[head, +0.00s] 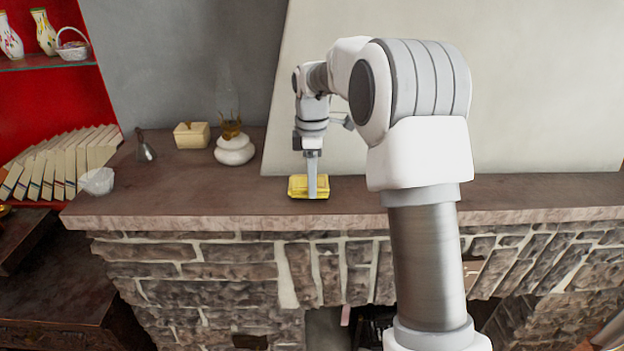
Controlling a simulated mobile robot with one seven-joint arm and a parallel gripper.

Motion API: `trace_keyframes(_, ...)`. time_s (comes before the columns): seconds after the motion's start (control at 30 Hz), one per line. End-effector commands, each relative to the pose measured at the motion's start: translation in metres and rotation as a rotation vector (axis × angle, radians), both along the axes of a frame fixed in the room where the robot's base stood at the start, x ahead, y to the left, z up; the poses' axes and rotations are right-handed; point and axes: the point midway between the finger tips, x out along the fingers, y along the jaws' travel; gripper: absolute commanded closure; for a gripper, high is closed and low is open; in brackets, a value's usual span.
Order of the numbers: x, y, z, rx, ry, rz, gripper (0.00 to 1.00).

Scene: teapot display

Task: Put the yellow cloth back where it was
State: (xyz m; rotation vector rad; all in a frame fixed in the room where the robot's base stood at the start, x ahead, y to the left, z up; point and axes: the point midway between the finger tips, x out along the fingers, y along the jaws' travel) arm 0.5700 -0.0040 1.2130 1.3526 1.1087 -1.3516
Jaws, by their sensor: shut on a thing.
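The yellow cloth (296,187), a small folded block, is at the front part of the stone mantel's brown top (440,191). My gripper (312,190) points straight down over the cloth and is shut on it. One finger covers the middle of the cloth. I cannot tell whether the cloth rests on the mantel top or is slightly above it.
Left of the cloth stand a white oil lamp (235,150), a cream box (191,135), a small dark flask (145,150) and a crumpled whitish object (97,181). Books (55,170) lean at the far left. The mantel top right of my gripper looks clear.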

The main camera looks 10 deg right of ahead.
Motion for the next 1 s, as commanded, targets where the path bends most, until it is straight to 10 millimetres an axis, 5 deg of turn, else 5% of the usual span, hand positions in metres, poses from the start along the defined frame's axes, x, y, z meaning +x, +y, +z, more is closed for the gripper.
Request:
trace_keyframes(0.47, 0.000, 0.000, -0.014, 0.000, -0.001, 0.000, 0.68)
trace_keyframes(0.5, 0.000, 0.000, -0.013, 0.000, -0.002, 0.000, 0.20)
trace_keyframes(0.6, 0.000, 0.000, -0.013, 0.000, -0.002, 0.000, 0.02)
trace_keyframes(1.0, 0.001, 0.000, -0.001, 0.000, -0.004, 0.000, 0.00)
